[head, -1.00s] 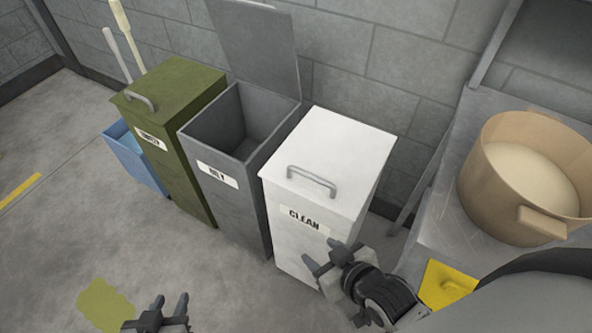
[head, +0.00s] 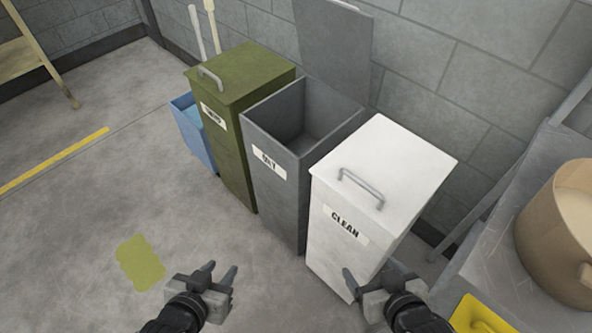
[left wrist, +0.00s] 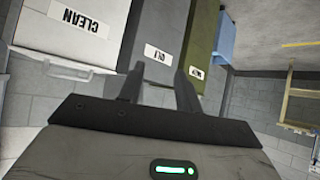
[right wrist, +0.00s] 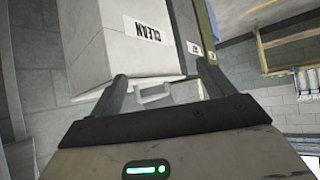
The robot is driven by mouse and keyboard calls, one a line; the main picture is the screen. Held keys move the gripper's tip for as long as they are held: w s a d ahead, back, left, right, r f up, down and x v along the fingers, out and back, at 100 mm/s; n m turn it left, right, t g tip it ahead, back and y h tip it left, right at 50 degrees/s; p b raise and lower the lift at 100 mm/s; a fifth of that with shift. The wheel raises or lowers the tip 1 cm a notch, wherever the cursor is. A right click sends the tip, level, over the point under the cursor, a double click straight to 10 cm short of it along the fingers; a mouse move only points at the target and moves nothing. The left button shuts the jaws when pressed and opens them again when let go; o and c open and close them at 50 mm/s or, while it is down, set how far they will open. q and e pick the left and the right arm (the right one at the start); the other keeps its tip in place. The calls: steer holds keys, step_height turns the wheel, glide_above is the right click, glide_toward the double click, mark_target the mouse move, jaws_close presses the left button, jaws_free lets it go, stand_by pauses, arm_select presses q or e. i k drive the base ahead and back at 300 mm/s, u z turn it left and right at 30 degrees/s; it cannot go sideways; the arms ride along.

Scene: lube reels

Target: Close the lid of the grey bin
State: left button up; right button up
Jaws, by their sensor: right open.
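The grey bin (head: 278,195) stands between the green bin and the white bin in the head view. Its grey lid (head: 335,48) is up, roughly upright against the wall, and the bin's dark inside shows. The grey bin also shows in the left wrist view (left wrist: 165,30), upside down. My left gripper (head: 219,270) is open and empty, in front of the bins and apart from them. My right gripper (head: 368,274) is open and empty, in front of the white bin's lower part; whether it touches the bin is unclear.
The white bin (head: 335,260) marked CLEAN and the green bin (head: 234,160) have shut lids with handles. A blue bin (head: 192,135) stands left of them. A bench (head: 500,235) with a tan pot (head: 560,235) is at the right.

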mark_target(335, 38)
steer(key=k, duration=0.65)
steer(key=u, duration=0.8)
steer(key=i, duration=1.35)
steer(key=z, duration=0.6)
